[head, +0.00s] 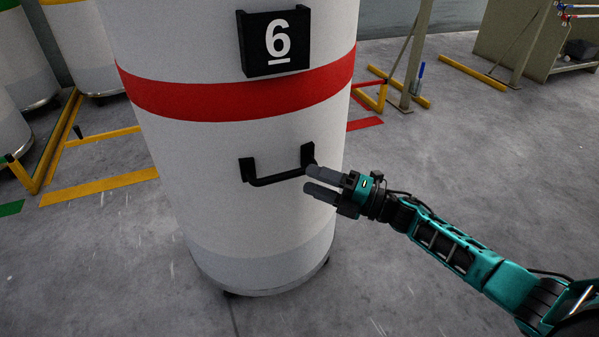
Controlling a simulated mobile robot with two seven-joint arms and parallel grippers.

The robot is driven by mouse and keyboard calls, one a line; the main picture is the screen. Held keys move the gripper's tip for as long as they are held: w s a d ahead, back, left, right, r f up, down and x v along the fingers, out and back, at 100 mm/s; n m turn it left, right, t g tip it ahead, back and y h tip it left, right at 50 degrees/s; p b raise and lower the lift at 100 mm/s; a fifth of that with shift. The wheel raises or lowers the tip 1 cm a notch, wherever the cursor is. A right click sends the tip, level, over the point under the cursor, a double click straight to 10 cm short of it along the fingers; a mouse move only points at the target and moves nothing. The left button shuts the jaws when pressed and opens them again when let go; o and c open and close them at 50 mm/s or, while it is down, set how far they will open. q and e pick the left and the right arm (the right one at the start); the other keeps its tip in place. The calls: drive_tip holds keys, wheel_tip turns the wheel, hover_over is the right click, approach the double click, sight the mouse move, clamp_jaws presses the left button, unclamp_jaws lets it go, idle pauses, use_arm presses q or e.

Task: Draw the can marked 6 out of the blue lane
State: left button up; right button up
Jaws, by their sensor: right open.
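The can marked 6 (225,200) is a tall white cylinder with a red band and a black number plate (275,41). It stands upright on the floor in the middle of the head view, its top cut off. A black bar handle (272,181) is fixed to its front. My right gripper (309,179) is open and empty at the right end of the handle, its fingers pointing left. I cannot tell whether it touches the handle. My left gripper is out of view. No blue lane marking shows; a red floor strip (366,124) lies behind the can.
Other white cans (84,48) stand at the upper left among yellow rails (64,135) and a yellow floor strip (100,187). Yellow-footed posts (414,60) and a beige machine (520,42) are at the upper right. The grey floor in front is clear.

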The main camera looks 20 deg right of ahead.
use_arm(q)
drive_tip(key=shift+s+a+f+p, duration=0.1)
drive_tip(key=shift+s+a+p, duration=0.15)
drive_tip(key=shift+p, duration=0.1)
use_arm(e)
drive_tip(key=v, duration=0.7)
drive_tip(key=shift+s+d, duration=0.2)
drive_tip(key=shift+d, duration=0.05)
drive_tip(key=shift+a, duration=0.1)
